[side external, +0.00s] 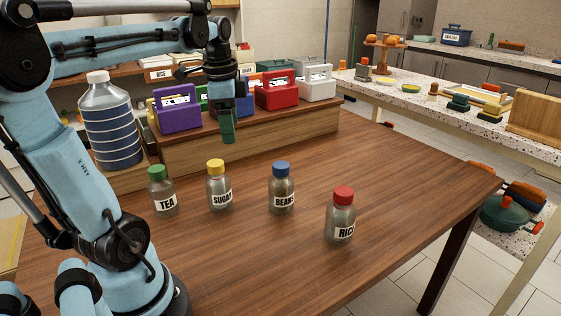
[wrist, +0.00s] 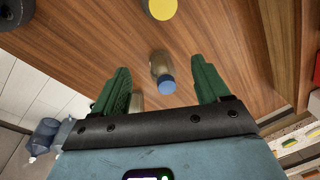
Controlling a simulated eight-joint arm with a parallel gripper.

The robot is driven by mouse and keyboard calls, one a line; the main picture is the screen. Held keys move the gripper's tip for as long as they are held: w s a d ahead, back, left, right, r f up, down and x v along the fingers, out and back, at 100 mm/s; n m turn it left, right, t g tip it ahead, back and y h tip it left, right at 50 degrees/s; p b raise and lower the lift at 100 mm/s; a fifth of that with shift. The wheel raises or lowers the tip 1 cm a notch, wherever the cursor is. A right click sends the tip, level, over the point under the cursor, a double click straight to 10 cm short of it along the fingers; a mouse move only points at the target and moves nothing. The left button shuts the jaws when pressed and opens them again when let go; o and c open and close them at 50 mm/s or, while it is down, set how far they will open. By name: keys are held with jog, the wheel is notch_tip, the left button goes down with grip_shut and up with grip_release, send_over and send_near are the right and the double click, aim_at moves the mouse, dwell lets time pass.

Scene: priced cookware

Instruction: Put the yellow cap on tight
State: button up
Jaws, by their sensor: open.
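The yellow cap (side external: 215,166) sits on top of the clear jar labelled SUGAR (side external: 219,194), which stands upright on the wooden table. I cannot tell how tightly it is seated. It also shows at the top edge of the wrist view (wrist: 162,8), partly cut off. My gripper (side external: 229,138) hangs above the table, higher than the jars and apart from the cap. In the wrist view its green fingers (wrist: 160,65) are spread and empty, with the blue-capped jar (wrist: 163,66) seen beyond the gap between them.
On the table stand the green-capped TEA jar (side external: 163,192), the blue-capped BEANS jar (side external: 282,188) and the red-capped RICE jar (side external: 341,217). Behind them, a wooden ledge (side external: 210,154) bears several coloured boxes. A large striped bottle (side external: 108,120) stands at left. The table's right side is clear.

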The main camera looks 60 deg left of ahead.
jog(key=r+m+g, duration=0.1)
jog(key=r, duration=0.1)
send_over(216, 163)
jog(key=shift+m+h, duration=0.3)
jog(key=shift+h, duration=0.1)
notch_tip(216, 163, down, 12)
jog(key=shift+w+a+f, duration=0.1)
jog(key=shift+a+f, duration=0.05)
jog(key=shift+f, duration=0.05)
jog(key=c, duration=1.1)
jog(key=m, duration=1.2)
jog(key=o, duration=1.1)
